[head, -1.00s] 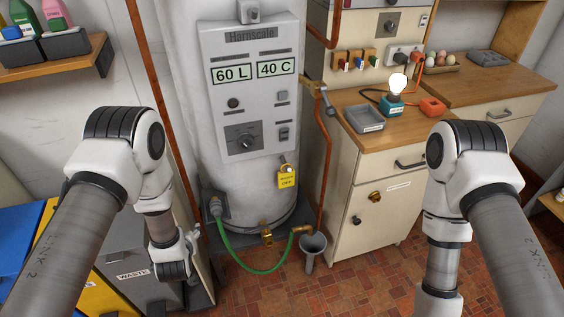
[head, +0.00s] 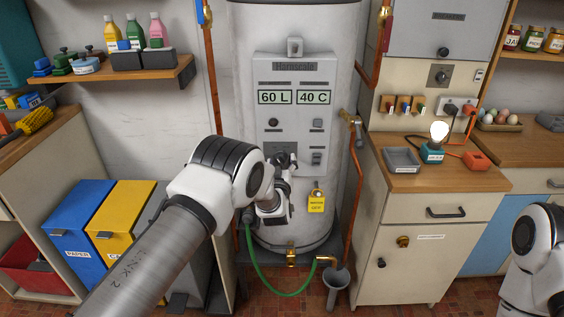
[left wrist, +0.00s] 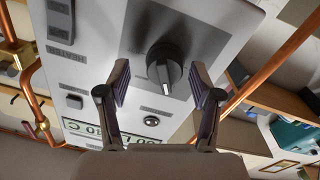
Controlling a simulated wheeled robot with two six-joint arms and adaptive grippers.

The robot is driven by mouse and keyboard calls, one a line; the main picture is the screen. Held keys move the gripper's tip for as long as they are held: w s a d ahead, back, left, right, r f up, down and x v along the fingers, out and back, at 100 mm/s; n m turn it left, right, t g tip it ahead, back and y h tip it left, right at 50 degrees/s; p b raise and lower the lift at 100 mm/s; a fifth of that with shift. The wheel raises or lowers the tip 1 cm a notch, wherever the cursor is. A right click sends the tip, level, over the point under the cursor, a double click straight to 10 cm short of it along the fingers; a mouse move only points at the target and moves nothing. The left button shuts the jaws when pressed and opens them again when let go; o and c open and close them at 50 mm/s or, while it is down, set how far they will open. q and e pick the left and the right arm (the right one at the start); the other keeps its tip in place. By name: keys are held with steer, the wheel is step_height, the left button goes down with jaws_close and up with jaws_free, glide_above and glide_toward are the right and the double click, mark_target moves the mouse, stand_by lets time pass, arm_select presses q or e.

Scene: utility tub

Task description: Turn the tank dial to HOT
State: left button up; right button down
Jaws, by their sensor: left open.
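The tank dial (left wrist: 165,66) is a dark round knob with a raised grip bar, on the grey control panel (left wrist: 95,60) of the white tank (head: 345,190). In the head view the dial (head: 281,157) is partly hidden by my left gripper (head: 284,170). In the left wrist view my left gripper (left wrist: 159,84) is open, one finger on each side of the dial, with gaps visible between fingers and knob. I cannot tell how far its fingertips are from the panel. The display (head: 294,97) reads 60 L and 40 C. My right gripper is out of view.
A yellow padlock tag (head: 316,203) hangs below the panel. A copper pipe with a valve (head: 352,118) runs right of the tank, beside a cabinet (head: 410,250). A green hose (head: 268,283) and a funnel (head: 337,285) are low in front. Bins (head: 78,215) stand at left.

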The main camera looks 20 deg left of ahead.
arm_select(q)
steer(key=shift+w+a+f, duration=0.25)
steer(key=shift+w+a, duration=0.15)
steer(key=shift+a, duration=0.05)
steer(key=shift+s+d+r, duration=0.1)
steer(key=shift+d+r, duration=0.05)
steer(key=c, duration=1.1)
steer(key=shift+c, duration=0.2)
